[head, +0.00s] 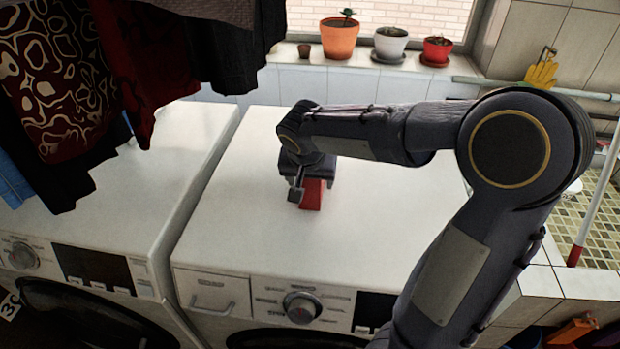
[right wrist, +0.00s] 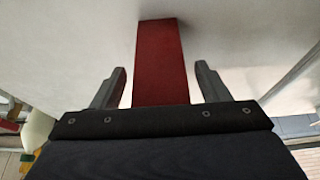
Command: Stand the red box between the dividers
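The red box (head: 312,196) is on the white top of the right-hand washing machine, partly hidden by my right gripper (head: 303,184). The right wrist view shows the red box (right wrist: 160,45) as a long red face reaching in between the two fingers. My right gripper (right wrist: 160,68) is open around the box, with a visible gap on each side. My left gripper is not in view. No dividers can be made out in either view.
The white machine top (head: 225,215) is clear around the box. A second washing machine (head: 165,185) stands at left, with dark clothes (head: 60,90) hanging over it. Flower pots, including an orange one (head: 340,40), stand on the window sill behind. A tiled sink lies at right.

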